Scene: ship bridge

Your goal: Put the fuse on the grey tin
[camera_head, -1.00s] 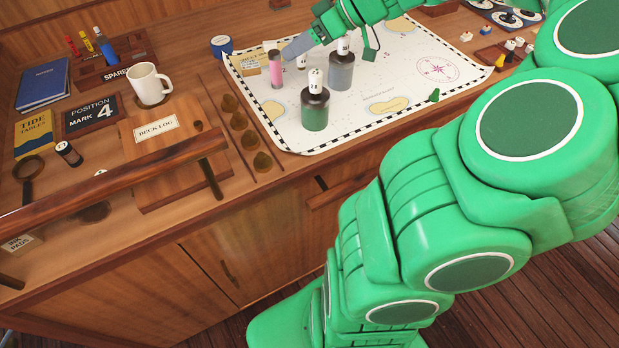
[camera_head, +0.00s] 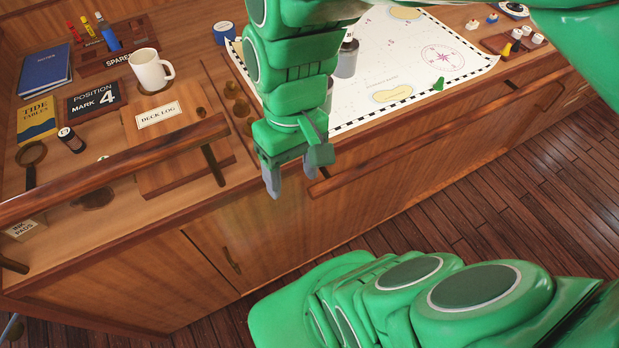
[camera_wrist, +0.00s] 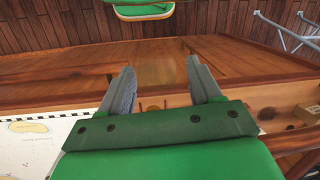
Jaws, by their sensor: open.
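My gripper (camera_head: 292,178) is open and empty, pointing down in front of the counter's front edge. In the wrist view its two fingers (camera_wrist: 163,85) stand apart with nothing between them. A grey container (camera_head: 346,60) with a dark top stands on the chart, partly covered by my arm; it looks like the grey tin. The fuse is not clearly identifiable. Red, yellow and blue cylinders stand in the SPARES rack (camera_head: 118,62), and a small dark cylinder with a white end (camera_head: 71,140) stands at the left. The pink cylinder seen earlier is hidden behind my arm.
A wooden rail (camera_head: 110,170) runs along the counter's front left. A white mug (camera_head: 151,70), a deck log (camera_head: 157,115) and a magnifying glass (camera_head: 31,154) are on the left. The chart (camera_head: 400,65) is mostly bare at right.

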